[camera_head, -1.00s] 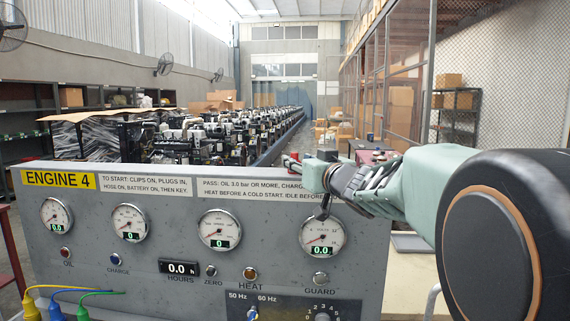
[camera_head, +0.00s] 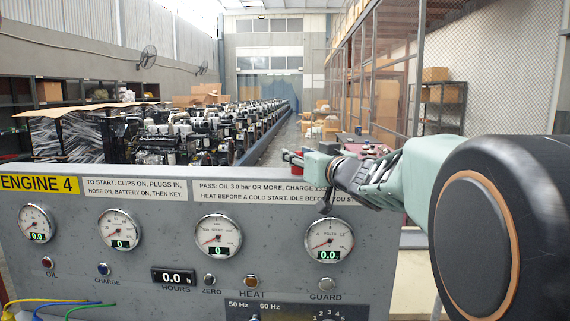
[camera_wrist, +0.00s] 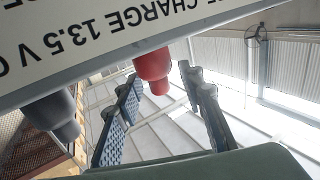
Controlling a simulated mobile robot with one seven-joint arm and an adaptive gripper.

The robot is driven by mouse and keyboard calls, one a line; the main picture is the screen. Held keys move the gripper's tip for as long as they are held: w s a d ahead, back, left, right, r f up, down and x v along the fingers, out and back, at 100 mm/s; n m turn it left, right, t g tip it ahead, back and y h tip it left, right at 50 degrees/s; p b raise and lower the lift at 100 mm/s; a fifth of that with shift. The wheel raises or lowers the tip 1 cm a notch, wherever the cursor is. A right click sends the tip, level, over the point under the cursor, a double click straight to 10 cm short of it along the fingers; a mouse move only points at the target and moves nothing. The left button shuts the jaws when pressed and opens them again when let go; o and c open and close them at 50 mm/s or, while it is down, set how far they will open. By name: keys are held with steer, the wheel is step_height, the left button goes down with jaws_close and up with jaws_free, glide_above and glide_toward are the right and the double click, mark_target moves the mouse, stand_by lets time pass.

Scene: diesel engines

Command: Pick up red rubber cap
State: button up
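The red rubber cap (camera_wrist: 152,68) shows in the wrist view at the edge of the grey panel, its narrow end between and just beyond the fingertips. My gripper (camera_wrist: 160,84) has its two fingers spread, one on each side of the cap, with visible gaps. In the head view a small red piece (camera_head: 292,158), seemingly the cap, shows at the panel's top edge, just left of my gripper (camera_head: 318,182). The fingers partly overlap there, so contact is hard to judge in that view.
A dark grey cap (camera_wrist: 55,112) sits beside the red one in the wrist view. The Engine 4 panel (camera_head: 140,265) with gauges and switches spans the front. Rows of engines (camera_head: 170,145) stand behind it. Cables (camera_head: 60,305) hang at lower left.

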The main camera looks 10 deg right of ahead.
steer(key=shift+c, duration=0.6)
jaws_close()
